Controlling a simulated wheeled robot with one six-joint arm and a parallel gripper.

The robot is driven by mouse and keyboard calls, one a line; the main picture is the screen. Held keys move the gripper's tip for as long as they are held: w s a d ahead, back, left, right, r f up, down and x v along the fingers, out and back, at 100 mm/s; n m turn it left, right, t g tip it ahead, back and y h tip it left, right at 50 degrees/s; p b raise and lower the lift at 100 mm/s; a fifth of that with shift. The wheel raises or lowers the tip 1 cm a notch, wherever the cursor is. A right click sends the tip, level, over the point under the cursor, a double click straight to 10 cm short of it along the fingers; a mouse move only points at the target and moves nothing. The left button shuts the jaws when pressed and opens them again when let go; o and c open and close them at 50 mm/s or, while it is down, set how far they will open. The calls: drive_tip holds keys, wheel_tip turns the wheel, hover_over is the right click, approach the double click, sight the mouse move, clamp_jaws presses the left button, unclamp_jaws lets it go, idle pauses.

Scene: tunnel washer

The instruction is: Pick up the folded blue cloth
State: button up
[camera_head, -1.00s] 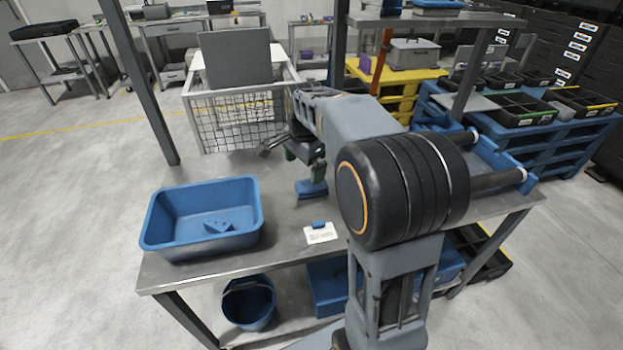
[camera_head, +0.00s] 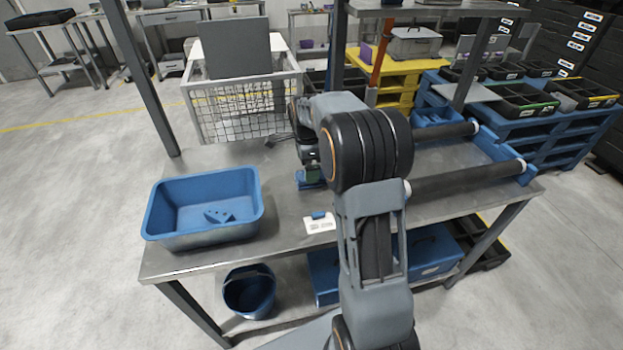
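A flat blue item that looks like the folded blue cloth (camera_head: 308,184) lies on the grey metal table, left of my arm. My gripper (camera_head: 309,174) points down right at it, with greenish fingertips close above or at the cloth. My arm covers part of the gripper and the cloth's right side. I cannot tell whether the fingers are open or shut, or whether they touch the cloth.
A blue tub (camera_head: 165,228) with a small blue piece inside stands at the table's left. A white card (camera_head: 320,226) with a small blue object lies in front of the cloth. A wire basket (camera_head: 235,112) stands behind. Dark rollers (camera_head: 465,180) lie at right.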

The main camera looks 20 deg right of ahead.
wheel_tip(320, 180, down, 5)
drive_tip(key=shift+r+b, duration=0.1)
drive_tip(key=shift+b, duration=0.2)
drive_tip(key=c, duration=1)
